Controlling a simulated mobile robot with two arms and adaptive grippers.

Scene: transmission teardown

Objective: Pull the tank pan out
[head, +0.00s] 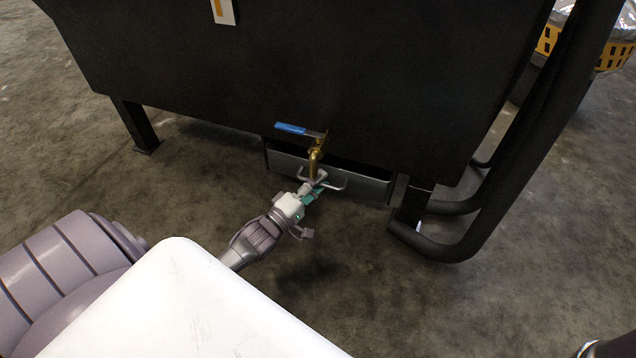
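The tank pan (368,187) is a shallow dark grey tray under the black tank (290,75). Its front wall shows, and most of it is hidden beneath the tank. A light metal handle (335,186) sticks out from its front. My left gripper (319,186) is at the left part of this handle, with its teal-marked fingers overlapping it. The picture is too small to tell whether the fingers are closed on the handle. My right gripper is not in view.
A brass drain valve (316,155) with a blue lever (290,128) hangs just above the pan handle. Tank legs (138,125) and thick black pipes (470,225) stand at the sides. The concrete floor in front of the pan is clear. A yellow-and-black object (547,40) is at the upper right.

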